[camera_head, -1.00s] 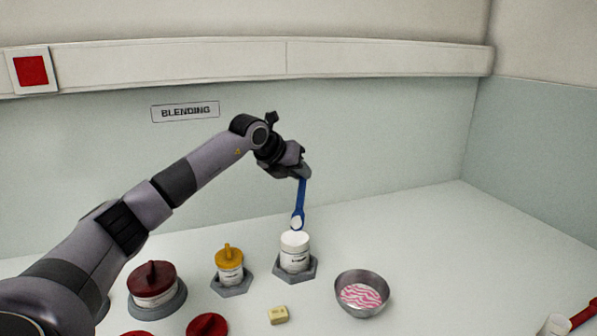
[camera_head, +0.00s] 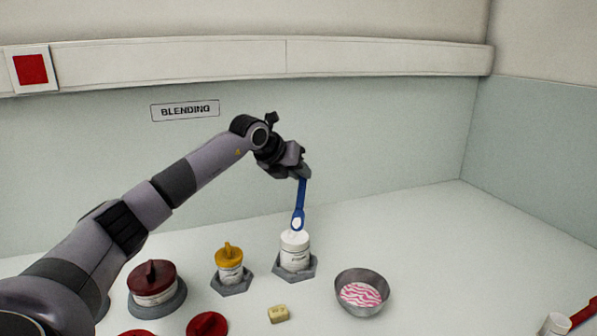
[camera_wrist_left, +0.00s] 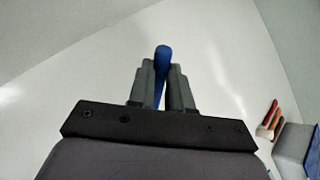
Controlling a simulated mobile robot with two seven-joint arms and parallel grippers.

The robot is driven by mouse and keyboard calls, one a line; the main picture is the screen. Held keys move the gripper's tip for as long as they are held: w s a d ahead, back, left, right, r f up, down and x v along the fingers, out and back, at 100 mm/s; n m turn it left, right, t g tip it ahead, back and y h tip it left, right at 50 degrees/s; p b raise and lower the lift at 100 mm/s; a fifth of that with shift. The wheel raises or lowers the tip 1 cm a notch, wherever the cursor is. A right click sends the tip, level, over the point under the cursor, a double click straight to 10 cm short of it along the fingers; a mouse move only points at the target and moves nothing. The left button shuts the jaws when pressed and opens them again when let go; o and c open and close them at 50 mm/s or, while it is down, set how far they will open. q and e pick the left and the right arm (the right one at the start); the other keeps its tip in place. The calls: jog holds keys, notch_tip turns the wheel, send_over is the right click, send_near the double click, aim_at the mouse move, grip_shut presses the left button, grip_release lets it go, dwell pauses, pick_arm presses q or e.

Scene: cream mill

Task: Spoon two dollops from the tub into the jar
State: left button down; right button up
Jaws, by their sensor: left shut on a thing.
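My left gripper (camera_head: 303,173) is shut on the handle of a blue spoon (camera_head: 299,205), which hangs down. The handle also shows between the fingers in the left wrist view (camera_wrist_left: 161,75). White stuff shows in the spoon's bowl, just above a white jar (camera_head: 295,255) in a grey hexagonal holder. I cannot tell whether the spoon touches the jar. A dark red-lidded tub (camera_head: 152,285) stands at the left, its lid on. A second jar with a yellow lid (camera_head: 229,258) stands between them. Which container is the task's tub is unclear. My right gripper is out of view.
A metal bowl (camera_head: 349,308) with pink and white wavy stripes inside stands right of the jar. A small yellow block (camera_head: 278,314) and a loose red lid (camera_head: 207,325) lie in front. A white container and red handle (camera_head: 584,313) show at far right. The counter behind the bowl is clear.

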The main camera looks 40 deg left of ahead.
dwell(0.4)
pick_arm(q)
jog(key=shift+w+a+p, duration=0.15)
jog(key=shift+w+p, duration=0.1)
jog(key=shift+p, duration=0.1)
dwell(0.4)
jog(key=shift+r+p, duration=0.55)
jog(key=shift+r, duration=2.45)
jog(key=shift+f, duration=0.1)
